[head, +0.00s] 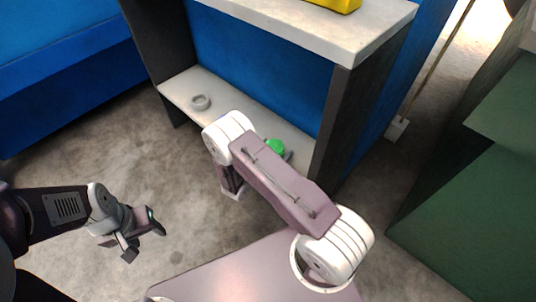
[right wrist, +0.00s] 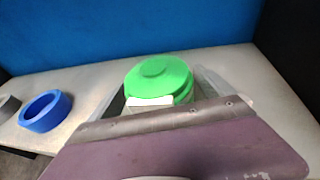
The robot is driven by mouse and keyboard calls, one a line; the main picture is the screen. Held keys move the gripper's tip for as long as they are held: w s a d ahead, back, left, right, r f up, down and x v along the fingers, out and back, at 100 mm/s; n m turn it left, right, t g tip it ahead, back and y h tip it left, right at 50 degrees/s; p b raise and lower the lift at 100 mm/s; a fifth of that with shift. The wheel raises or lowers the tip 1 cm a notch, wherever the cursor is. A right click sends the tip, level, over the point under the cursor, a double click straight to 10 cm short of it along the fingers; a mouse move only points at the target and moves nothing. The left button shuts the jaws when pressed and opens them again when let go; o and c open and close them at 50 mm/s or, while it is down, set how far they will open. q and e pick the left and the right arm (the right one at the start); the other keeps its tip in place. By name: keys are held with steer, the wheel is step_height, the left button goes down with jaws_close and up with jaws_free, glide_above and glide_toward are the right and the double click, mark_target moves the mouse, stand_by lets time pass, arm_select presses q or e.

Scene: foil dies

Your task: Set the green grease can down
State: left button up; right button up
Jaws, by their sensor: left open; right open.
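The green grease can (head: 274,147) is at the lower shelf of the cabinet, partly hidden behind my right arm in the head view. In the right wrist view the can (right wrist: 160,76) appears upright, its round green lid showing and a pale patch on its near side. My right gripper (right wrist: 162,98) is open, with one finger on each side of the can. Whether the fingers touch it, and the can's base, are hidden. My left gripper (head: 140,226) is open and empty above the floor at the left.
A grey ring (head: 200,102) lies on the lower shelf (head: 238,115) toward its left end. A blue ring (right wrist: 45,110) lies left of the can. The cabinet's dark side panel (head: 335,125) stands close on the right. A yellow object (head: 335,4) sits on the cabinet top.

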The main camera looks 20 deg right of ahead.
steer(key=p+v, duration=0.3)
steer(key=v, duration=0.7)
steer(key=shift+s+a+r, duration=0.1)
steer(key=shift+s+a, duration=0.05)
steer(key=shift+s, duration=0.05)
